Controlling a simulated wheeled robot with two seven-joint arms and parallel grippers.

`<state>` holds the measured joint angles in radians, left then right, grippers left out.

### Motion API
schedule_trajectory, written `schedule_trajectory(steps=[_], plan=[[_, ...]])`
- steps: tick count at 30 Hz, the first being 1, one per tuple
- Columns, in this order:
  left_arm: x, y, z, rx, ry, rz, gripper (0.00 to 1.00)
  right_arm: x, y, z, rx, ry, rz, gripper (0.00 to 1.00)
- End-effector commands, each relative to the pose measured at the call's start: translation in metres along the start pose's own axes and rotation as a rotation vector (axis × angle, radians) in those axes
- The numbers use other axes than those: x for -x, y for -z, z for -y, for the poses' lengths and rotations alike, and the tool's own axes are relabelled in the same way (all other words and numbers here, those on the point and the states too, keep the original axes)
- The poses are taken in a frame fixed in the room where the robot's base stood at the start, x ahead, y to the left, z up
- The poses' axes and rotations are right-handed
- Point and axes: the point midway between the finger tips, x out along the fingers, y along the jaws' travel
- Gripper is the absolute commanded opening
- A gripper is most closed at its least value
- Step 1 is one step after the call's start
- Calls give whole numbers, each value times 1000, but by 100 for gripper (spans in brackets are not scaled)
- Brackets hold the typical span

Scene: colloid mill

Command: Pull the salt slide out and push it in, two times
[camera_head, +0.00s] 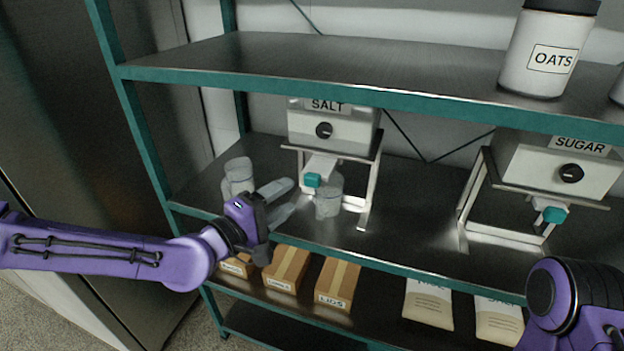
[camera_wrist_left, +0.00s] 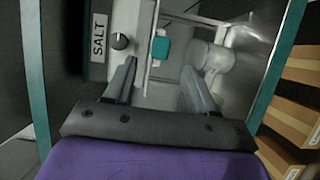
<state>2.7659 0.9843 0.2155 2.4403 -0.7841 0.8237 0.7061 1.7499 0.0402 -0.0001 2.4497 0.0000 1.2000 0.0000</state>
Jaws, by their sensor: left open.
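The salt dispenser (camera_head: 300,127) is a pale box with a black knob, on a metal stand on the middle shelf. Its salt slide ends in a teal handle (camera_head: 312,180) below the box's front. In the left wrist view the teal handle (camera_wrist_left: 159,47) shows just beyond and between the fingertips. My left gripper (camera_head: 290,196) is open and empty, in front of and to the left of the handle, apart from it. Its two fingers also show in the left wrist view (camera_wrist_left: 159,75). My right arm is at the lower right; its fingers are not visible.
A clear cup (camera_head: 328,202) stands under the salt slide; more clear cups (camera_head: 238,172) stand at left. The sugar dispenser (camera_head: 530,165) is at right. The teal-edged upper shelf (camera_head: 300,55) is overhead. Boxes (camera_head: 287,268) and bags (camera_head: 428,305) fill the lower shelf.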

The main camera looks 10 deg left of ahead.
Motion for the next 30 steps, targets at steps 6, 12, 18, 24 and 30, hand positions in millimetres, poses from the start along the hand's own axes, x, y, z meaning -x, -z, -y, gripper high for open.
schedule_trajectory(steps=[6,12,18,24,30], plan=[[-49,-1,0,-2,6,2,55,10,4,-1,0,0,0,43],[-80,-1,0,0,3,0,55,17,7,-2,0,0,0,43],[-87,-1,1,3,0,0,55,17,7,-2,0,0,0,43],[-87,-1,1,2,0,0,36,17,7,-2,0,0,0,43],[-87,-1,1,2,1,0,0,17,7,-2,0,0,0,43]])
